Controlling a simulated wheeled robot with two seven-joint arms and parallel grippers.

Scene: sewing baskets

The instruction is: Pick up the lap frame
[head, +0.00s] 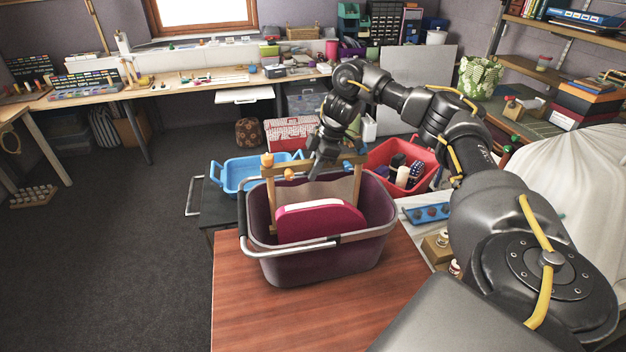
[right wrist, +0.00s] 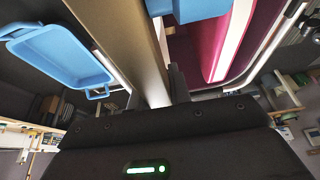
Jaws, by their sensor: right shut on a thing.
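The lap frame (head: 271,190) is a wooden frame with orange knobs and brownish cloth across it. It stands upright in the dark purple basket (head: 320,262), its top bar above the rim and its lower part hidden. My right gripper (head: 315,172) reaches down onto the top bar from behind and is shut on it. In the right wrist view a tan bar of the lap frame (right wrist: 125,35) runs down to the fingers (right wrist: 172,85), which are mostly hidden. My left gripper is not in view.
A magenta item with a white edge (head: 320,222) fills the basket's front. The basket's metal handle (head: 290,246) lies over its front rim. A blue tray (head: 238,176) is behind left, and a red bin (head: 418,158) with bottles is behind right. The wooden tabletop (head: 270,318) in front is clear.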

